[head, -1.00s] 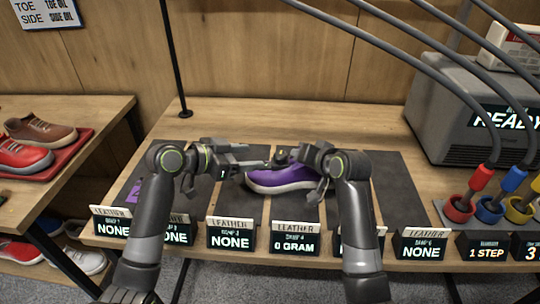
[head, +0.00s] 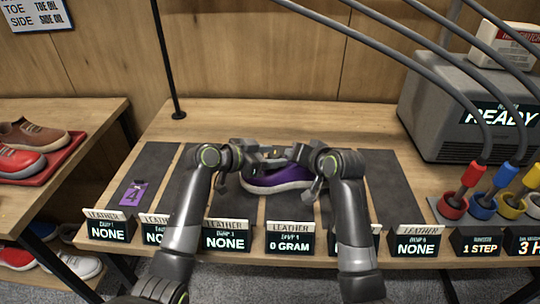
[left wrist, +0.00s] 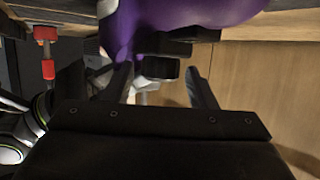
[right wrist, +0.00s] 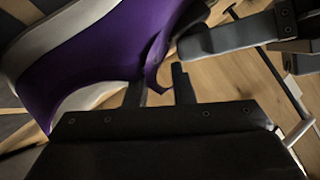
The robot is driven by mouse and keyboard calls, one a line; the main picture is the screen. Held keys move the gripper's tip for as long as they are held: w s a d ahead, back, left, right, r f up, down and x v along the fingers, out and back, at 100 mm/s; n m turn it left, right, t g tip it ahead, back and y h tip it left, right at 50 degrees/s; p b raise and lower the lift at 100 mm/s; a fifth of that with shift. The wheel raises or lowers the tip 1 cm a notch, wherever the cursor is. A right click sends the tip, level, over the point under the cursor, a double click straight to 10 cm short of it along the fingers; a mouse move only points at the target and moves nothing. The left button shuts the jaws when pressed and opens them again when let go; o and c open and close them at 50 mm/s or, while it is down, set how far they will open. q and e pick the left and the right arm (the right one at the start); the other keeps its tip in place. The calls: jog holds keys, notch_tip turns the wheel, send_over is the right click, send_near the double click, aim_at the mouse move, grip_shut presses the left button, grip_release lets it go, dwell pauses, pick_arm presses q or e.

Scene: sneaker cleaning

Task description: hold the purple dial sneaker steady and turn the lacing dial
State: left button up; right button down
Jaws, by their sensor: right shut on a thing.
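The purple sneaker (head: 275,180) with a pale sole stands on a dark mat behind the "0 GRAM" sign, between my two grippers. My right gripper (right wrist: 160,88) is shut on a thin purple edge of the sneaker (right wrist: 95,60). My left gripper (left wrist: 160,85) is open at the sneaker's upper part, with its fingers apart below the purple surface (left wrist: 185,14) in the left wrist view. A dark block shows between those fingers; I cannot tell whether it is the dial or part of my right gripper. The lacing dial is not clearly visible in any view.
Dark mats and small signs line the table's (head: 235,115) front. A purple card (head: 133,194) lies on the far-left mat. A grey machine (head: 465,110) and coloured cups (head: 484,207) stand at right. A red tray (head: 50,165) of shoes is on the left table. The table's back is clear.

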pick_arm(q)
jog(key=c, duration=0.8)
jog(key=shift+a+m+g+h, duration=0.1)
jog(key=shift+m+g+h, duration=0.4)
jog(key=shift+m+g, duration=0.35)
jog(key=o, duration=1)
jog(key=v, duration=1.2)
